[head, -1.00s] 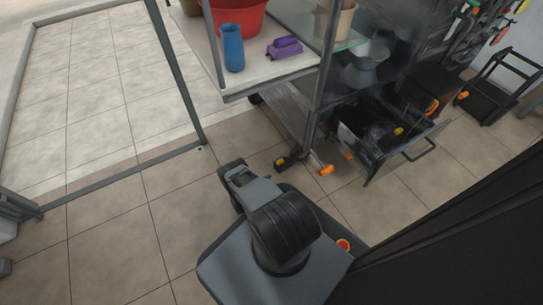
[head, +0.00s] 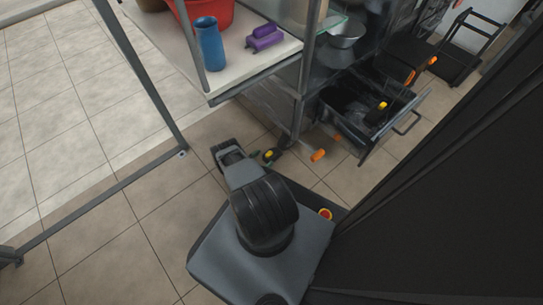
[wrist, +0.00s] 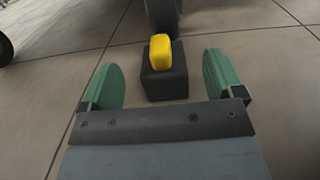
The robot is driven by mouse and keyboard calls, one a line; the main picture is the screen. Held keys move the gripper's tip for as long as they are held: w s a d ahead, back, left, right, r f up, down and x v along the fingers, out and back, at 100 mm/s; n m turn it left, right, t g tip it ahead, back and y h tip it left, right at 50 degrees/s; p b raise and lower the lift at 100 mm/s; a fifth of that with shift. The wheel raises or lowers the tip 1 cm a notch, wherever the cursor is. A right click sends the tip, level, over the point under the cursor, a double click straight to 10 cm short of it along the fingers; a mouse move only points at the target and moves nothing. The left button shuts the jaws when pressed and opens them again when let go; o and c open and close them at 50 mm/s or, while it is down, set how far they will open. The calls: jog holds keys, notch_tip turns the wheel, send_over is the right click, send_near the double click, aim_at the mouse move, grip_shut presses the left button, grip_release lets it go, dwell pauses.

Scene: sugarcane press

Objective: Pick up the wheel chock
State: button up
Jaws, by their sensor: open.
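The wheel chock (wrist: 165,84) is a black block with a yellow top. In the head view the chock (head: 268,154) is small and dark with a yellow spot, on the floor by the cart's lower corner, partly hidden by my arm.
An orange object (head: 318,155) lies right of the chock. An open drawer (head: 365,150) juts out.

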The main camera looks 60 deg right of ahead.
aim_at(272, 152)
jog(key=shift+x, duration=2.7)
jog(key=shift+c, duration=0.2)
jog(key=c, duration=1.1)
jog(key=shift+c, duration=0.2)
jog(key=shift+r, duration=0.15)
